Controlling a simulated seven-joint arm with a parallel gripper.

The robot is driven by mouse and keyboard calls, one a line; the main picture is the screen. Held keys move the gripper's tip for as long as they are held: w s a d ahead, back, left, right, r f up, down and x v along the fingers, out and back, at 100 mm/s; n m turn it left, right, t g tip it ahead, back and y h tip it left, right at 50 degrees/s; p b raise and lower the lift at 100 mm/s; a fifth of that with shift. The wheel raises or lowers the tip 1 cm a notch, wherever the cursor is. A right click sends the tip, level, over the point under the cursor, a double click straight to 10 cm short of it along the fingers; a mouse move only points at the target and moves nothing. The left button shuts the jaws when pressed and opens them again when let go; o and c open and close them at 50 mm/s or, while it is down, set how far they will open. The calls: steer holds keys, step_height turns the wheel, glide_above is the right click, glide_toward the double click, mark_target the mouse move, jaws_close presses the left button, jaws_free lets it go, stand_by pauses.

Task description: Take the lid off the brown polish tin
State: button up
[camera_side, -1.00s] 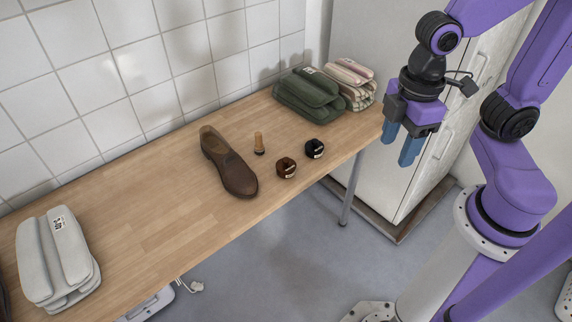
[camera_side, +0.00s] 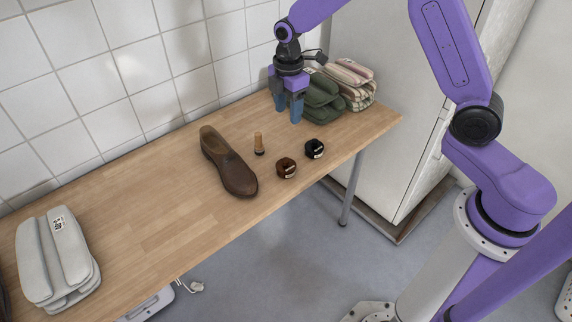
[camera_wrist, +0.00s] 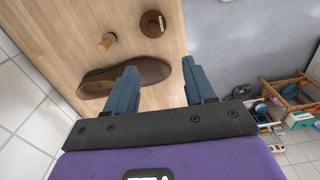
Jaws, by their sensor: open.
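The brown polish tin (camera_side: 286,168) sits on the wooden table near its front edge, right of the shoe's toe. Its lid appears to be on; it also shows at the top of the wrist view (camera_wrist: 153,24). A black tin (camera_side: 314,149) stands just right of it. My gripper (camera_side: 289,113) is open and empty, above the table's back part, in front of the folded green cloth and behind the tins. In the wrist view its blue fingers (camera_wrist: 160,88) are spread wide, with nothing between them but the shoe and table beyond.
A brown shoe (camera_side: 229,163) and a small upright wooden-handled brush (camera_side: 259,144) stand left of the tins. A folded green cloth (camera_side: 318,96) and striped cloths (camera_side: 350,84) lie at the back right. Grey folded cloth (camera_side: 57,258) lies front left. The table's middle-left (camera_side: 140,200) is clear.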

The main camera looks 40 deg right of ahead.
steer(key=w+f, duration=0.1)
glide_above(286, 159)
step_height(286, 159, down, 12)
steer(key=shift+s+d+f, duration=0.1)
steer(key=shift+f, duration=2.6)
jaws_close()
